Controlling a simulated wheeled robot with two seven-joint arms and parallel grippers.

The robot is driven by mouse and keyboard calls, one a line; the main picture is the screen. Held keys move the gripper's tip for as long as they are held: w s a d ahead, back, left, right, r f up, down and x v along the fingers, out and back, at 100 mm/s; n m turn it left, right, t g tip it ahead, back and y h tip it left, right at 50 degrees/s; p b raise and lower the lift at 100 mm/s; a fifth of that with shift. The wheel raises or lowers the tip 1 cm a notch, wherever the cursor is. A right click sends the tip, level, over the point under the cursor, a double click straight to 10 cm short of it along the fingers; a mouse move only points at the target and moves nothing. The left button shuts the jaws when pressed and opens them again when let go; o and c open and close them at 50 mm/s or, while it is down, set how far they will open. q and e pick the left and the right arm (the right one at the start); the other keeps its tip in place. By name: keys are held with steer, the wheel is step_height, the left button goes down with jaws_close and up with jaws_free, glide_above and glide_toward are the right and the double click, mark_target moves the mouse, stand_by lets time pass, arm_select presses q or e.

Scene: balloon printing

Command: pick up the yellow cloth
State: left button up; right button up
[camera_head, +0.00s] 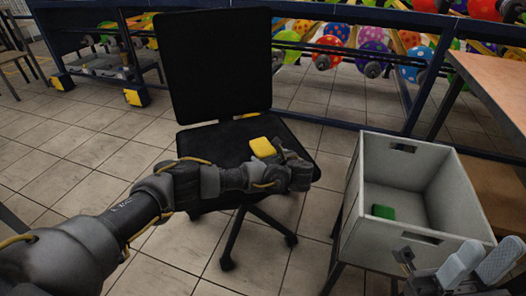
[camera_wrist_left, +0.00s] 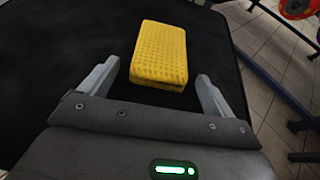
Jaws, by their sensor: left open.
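The yellow cloth (camera_head: 263,147) lies as a thick folded block on the black seat of a chair (camera_head: 226,138). In the left wrist view the yellow cloth (camera_wrist_left: 160,52) is just ahead of my left gripper (camera_wrist_left: 158,74), roughly between the lines of its two fingers. My left gripper is open, with a gap on each side of the cloth. In the head view my left gripper (camera_head: 282,155) is over the seat and partly hides the cloth. My right gripper (camera_head: 481,264) is at the bottom right, partly cut off, and its finger gap is unclear.
A grey crate (camera_head: 373,185) with a green block (camera_head: 383,211) inside stands right of the chair. A wooden table (camera_head: 498,85) is at the right edge. A blue rack (camera_head: 340,45) with colourful balloons runs along the back. The chair's backrest (camera_head: 215,65) rises behind the seat.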

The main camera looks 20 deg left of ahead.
arm_select(q)
steer(key=shift+c, duration=0.3)
steer(key=c, duration=1)
